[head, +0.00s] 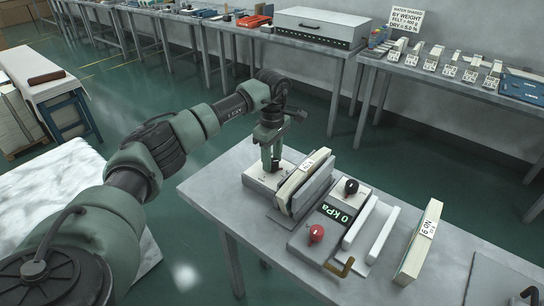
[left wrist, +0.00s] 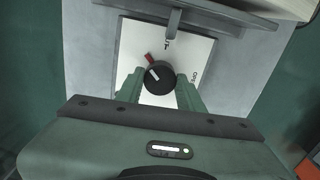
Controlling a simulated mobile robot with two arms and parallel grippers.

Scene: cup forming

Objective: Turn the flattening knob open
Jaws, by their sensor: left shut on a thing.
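The flattening knob (left wrist: 158,78) is a round black dial with a white pointer line, on a white panel (left wrist: 130,50) in the left wrist view. The pointer leans up and left, close to a red mark (left wrist: 148,57) beside the knob. A sideways label (left wrist: 194,77) is at the panel's right, too small to read surely. My left gripper (head: 270,162) points down over the white panel (head: 258,184) at the table's back left. Its green fingers are shut on the knob, one on each side. The gripper hides the knob in the head view. My right gripper is not in view.
Right of the panel stands a labelled block (head: 303,180) between grey plates. Nearby are a 0 kPa display (head: 336,213), a red ball knob (head: 316,233), another black knob (head: 351,186), two white bars (head: 382,236) and a block marked No 9 (head: 418,242).

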